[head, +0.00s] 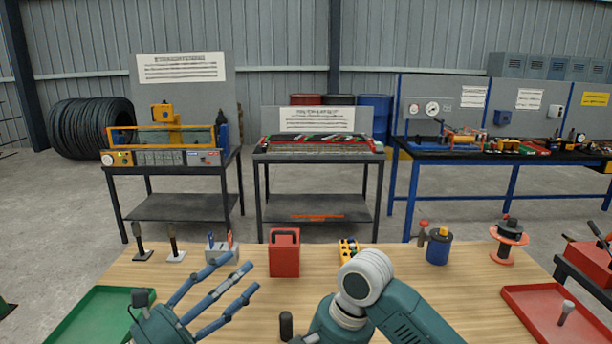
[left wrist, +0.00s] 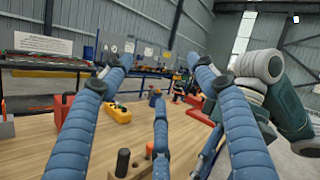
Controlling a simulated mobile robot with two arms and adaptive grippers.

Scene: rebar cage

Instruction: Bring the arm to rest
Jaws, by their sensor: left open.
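My left gripper (head: 243,270) is open, its three blue fingers spread above the left-middle of the wooden table (head: 365,262). Nothing is between the fingers. In the left wrist view the open fingers (left wrist: 158,78) stretch forward over the tabletop, apart from one another. A white and teal arm link of mine stands at the front middle of the head view, and also at the right of the left wrist view.
Around the fingers stand a red box (head: 284,259), a grey block (head: 221,250) and a dark cylinder (head: 286,325). A yellow part (head: 348,250), blue canister (head: 439,247) and orange spool (head: 507,240) stand farther right. A green tray (head: 88,325) and a red tray (head: 530,315) flank the table.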

